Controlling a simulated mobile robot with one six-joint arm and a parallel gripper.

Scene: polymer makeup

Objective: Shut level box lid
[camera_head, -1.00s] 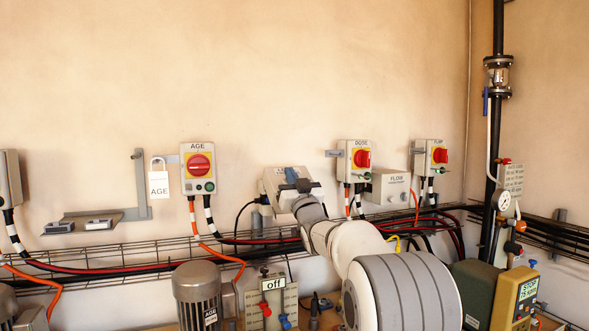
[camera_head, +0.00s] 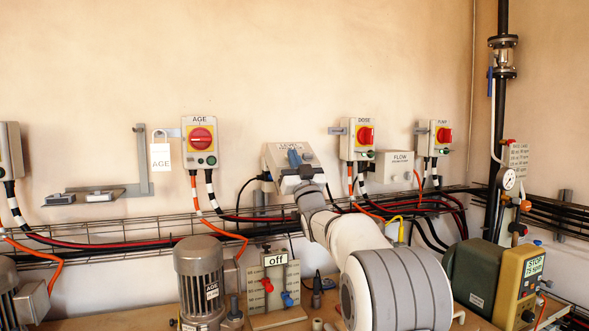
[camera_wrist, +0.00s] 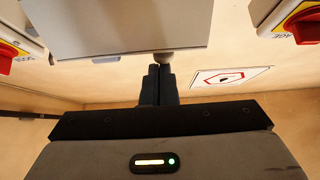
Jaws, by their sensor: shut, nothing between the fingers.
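The level box (camera_head: 274,155) is a light grey box on the wall in the head view, labelled LEVEL. Its front looks tilted compared with the flow box; how wide any gap at the lid is, I cannot tell. My gripper (camera_head: 294,158) is in front of it and hides part of its front. In the wrist view a grey panel (camera_wrist: 125,25), seemingly the lid, fills the upper middle, with a round knob (camera_wrist: 164,57) at its near edge. My gripper (camera_wrist: 159,70) is shut and empty, its fingertips close to that knob; contact is unclear.
The AGE switch (camera_head: 200,142) is left of the level box; the DOSE switch (camera_head: 358,139) and flow box (camera_head: 394,170) are right. Cables and a wire tray (camera_head: 110,232) run below. A motor (camera_head: 199,275) and an "off" panel (camera_head: 275,287) stand on the bench.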

